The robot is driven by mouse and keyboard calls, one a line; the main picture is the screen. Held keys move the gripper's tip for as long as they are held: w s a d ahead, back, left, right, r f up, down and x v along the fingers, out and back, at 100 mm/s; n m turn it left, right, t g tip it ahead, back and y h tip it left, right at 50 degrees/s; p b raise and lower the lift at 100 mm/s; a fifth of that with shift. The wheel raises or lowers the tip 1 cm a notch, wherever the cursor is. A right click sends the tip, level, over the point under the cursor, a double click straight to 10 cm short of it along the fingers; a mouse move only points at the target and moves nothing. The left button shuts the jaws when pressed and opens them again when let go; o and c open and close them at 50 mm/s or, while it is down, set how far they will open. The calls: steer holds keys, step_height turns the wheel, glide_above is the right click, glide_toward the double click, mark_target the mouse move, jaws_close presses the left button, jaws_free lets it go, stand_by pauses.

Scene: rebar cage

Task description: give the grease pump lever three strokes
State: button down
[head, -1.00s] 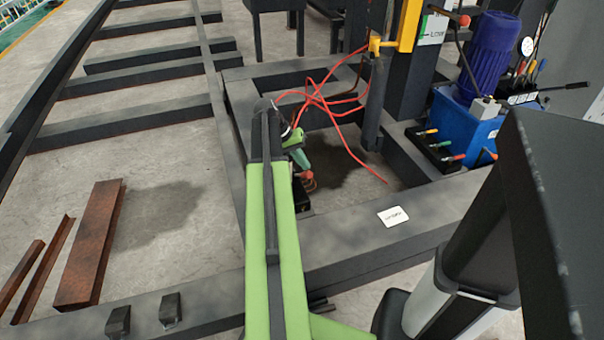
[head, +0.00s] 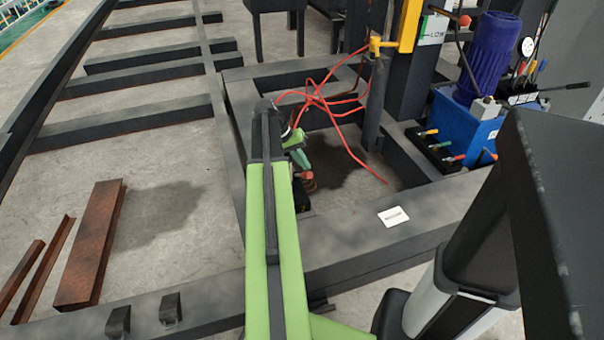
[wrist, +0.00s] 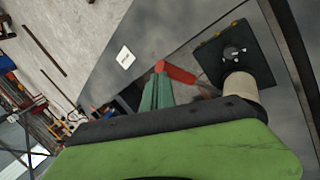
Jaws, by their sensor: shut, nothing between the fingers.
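My gripper (wrist: 157,88) shows in the wrist view as teal fingers, shut with nothing between them. Its tips are right at a red grip (wrist: 181,73), which looks like the end of the grease pump lever. I cannot tell whether they touch it. A beige cylinder (wrist: 243,88), probably the pump body, stands beside a dark plate (wrist: 235,52) with bolts, right of the grip. In the head view my gripper (head: 301,158) points down inside the frame, just above a small reddish part (head: 307,180). My arm hides much of the pump there.
Dark steel beams (head: 360,240) surround the spot. Red hoses (head: 335,110) hang just right of my gripper. A blue hydraulic unit (head: 465,120) with a motor stands at the right. Rusty steel sections (head: 92,245) lie on the floor at the left.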

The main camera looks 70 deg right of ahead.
steer(key=shift+f, duration=0.1)
stand_by(0.3)
steer(key=shift+s+a+f+b, duration=0.35)
steer(key=shift+f+b, duration=0.1)
steer(key=shift+b, duration=0.1)
steer(key=shift+s+a+f+b, duration=0.3)
steer(key=shift+a+f+b, duration=0.1)
steer(key=shift+f+b, duration=0.1)
steer(key=shift+s+a+f+b, duration=0.25)
steer(key=shift+a+f+b, duration=0.1)
steer(key=shift+f+b, duration=0.2)
steer(key=shift+s+a+f+b, duration=0.25)
steer(key=shift+a+f+b, duration=0.05)
steer(key=shift+f+b, duration=0.25)
